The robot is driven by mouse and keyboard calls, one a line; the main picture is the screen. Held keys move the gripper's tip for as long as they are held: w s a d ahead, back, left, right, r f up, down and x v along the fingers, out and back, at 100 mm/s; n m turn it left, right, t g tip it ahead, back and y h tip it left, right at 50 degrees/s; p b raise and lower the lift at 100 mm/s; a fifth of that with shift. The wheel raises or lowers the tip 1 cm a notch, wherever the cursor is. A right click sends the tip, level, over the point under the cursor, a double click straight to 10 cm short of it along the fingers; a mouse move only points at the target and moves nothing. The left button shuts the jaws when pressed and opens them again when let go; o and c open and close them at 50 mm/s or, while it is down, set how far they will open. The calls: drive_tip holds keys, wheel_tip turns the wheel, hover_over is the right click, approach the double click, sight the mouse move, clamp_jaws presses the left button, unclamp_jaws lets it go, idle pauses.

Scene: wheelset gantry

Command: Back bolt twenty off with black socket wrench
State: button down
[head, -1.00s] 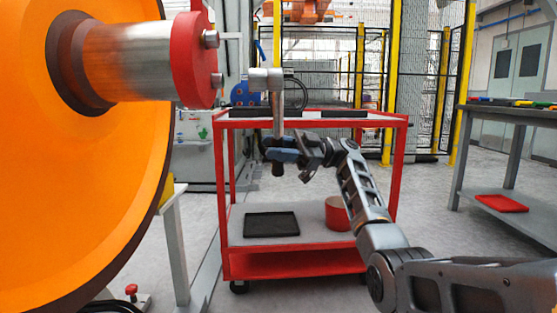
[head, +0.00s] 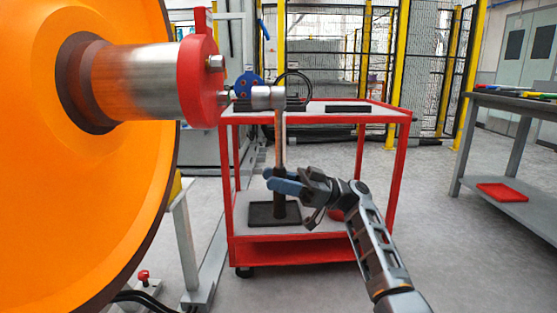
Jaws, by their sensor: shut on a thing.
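The socket wrench (head: 279,130) hangs upright in my gripper (head: 283,186), its silver head and socket at the top and its dark handle end below. The gripper is shut around the handle; its fingers partly hide it. The socket points left toward the red end cap (head: 199,80) of the axle. Two bolts show on that cap: an upper bolt (head: 216,62) and a lower bolt (head: 225,92). The socket is about level with the lower bolt, with a gap to its right in the picture. I cannot tell which bolt is number twenty.
The large orange wheel (head: 100,210) fills the left. A red cart (head: 300,250) stands behind the wrench, with a black mat on its lower shelf. A grey workbench (head: 510,103) stands at the right. The floor between cart and workbench is open.

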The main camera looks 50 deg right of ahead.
drive_tip(key=s+a+r+m+t+h+p, duration=0.1)
drive_tip(key=a+m+p, duration=0.4)
drive_tip(key=p, duration=0.5)
drive_tip(key=s+a+r+m+t+h+p, duration=0.1)
drive_tip(key=s+a+m+t+h+p, duration=0.1)
drive_tip(key=p, duration=0.9)
drive_tip(key=shift+s+a+m+t, duration=0.45)
drive_tip(key=shift+a+m+t, duration=0.65)
drive_tip(key=shift+a+m, duration=0.75)
drive_tip(key=shift+d+r, duration=0.1)
drive_tip(key=shift+d, duration=0.05)
drive_tip(key=shift+b, duration=0.65)
